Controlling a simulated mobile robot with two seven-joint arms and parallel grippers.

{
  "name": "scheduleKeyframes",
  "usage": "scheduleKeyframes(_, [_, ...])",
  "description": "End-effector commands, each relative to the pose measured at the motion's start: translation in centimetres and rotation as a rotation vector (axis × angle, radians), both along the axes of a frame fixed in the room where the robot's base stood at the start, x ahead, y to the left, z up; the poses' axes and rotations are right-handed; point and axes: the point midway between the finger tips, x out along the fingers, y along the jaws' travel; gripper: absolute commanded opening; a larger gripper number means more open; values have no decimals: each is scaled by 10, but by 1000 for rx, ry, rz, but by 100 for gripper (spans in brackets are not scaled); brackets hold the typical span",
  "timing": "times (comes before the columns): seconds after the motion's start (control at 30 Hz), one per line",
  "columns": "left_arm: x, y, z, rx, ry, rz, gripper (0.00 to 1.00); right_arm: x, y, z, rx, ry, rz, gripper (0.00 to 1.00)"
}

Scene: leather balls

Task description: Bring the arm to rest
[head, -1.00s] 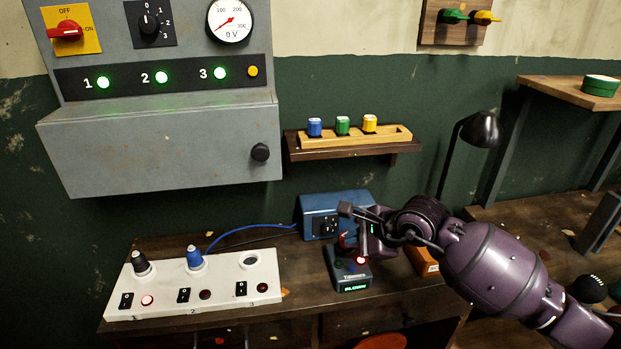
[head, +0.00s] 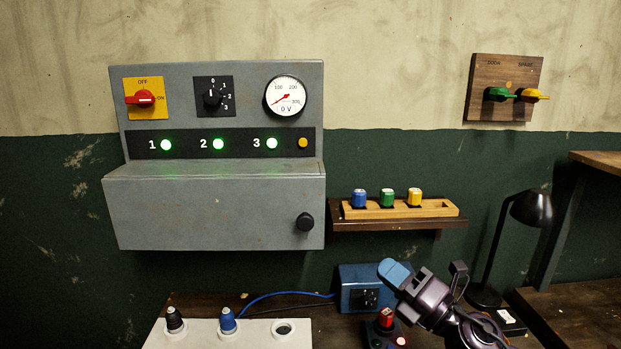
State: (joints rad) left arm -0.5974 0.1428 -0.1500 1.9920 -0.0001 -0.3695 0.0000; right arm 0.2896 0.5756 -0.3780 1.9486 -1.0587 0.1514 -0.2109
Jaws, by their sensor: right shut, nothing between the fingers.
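My right gripper (head: 394,272) is at the lower right of the middle in the head view, on a purple arm that comes in from the bottom right. Its fingers are shut and hold nothing. It is in front of the blue socket box (head: 358,290) and overlaps its right side in the picture. A small dark device (head: 378,338) with a red top (head: 386,317) and a lit red lamp is just below the gripper, partly hidden by the arm. My left gripper is not in view.
A grey panel box (head: 215,210) with three green lamps hangs at left. A wooden shelf (head: 400,224) carries blue, green and yellow plugs. A black desk lamp (head: 532,208) stands right of my arm. A white socket strip (head: 205,335) lies at lower left.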

Motion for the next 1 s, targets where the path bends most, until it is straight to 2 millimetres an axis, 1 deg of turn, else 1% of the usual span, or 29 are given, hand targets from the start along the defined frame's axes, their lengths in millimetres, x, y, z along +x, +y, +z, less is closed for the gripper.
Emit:
scheduleKeyframes(0.03, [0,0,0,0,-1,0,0,-1,-9,-9,113,88,-27,0])
scheduleKeyframes(0.07, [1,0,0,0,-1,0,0,-1,-15,-15,186,144,-43,0])
scheduleKeyframes(0.17, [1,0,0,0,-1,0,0,-3,-37,-40,419,332,-105,0])
scheduleKeyframes(0.27, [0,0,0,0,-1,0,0,-10,-60,-75,649,526,-175,0])
scheduleKeyframes(0.37, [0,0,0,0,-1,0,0,-26,-80,-120,877,725,-256,0])
scheduleKeyframes(0.4, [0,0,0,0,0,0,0,-36,-88,-140,967,805,-292,0])
scheduleKeyframes(0.47, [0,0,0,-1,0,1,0,-53,-97,-171,1096,916,-344,0])
scheduleKeyframes(0.5, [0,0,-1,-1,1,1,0,-66,-102,-190,1172,983,-379,0])
scheduleKeyframes(0.57, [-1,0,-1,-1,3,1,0,-87,-109,-217,1279,1073,-429,0])
scheduleKeyframes(0.6, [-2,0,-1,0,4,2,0,-102,-112,-233,1340,1124,-461,0])
scheduleKeyframes(0.67, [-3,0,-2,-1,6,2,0,-126,-117,-255,1420,1183,-505,0])
scheduleKeyframes(0.7, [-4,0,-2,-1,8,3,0,-142,-120,-269,1467,1214,-533,0])
scheduleKeyframes(0.77, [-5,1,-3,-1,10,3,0,-166,-124,-286,1523,1245,-574,0])
scheduleKeyframes(0.8, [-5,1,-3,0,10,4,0,-181,-127,-297,1549,1257,-607,0])
scheduleKeyframes(0.9, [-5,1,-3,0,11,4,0,-215,-132,-318,1585,1282,-681,0])
scheduleKeyframes(1.0, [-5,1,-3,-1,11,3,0,-240,-134,-332,1606,1302,-733,0])
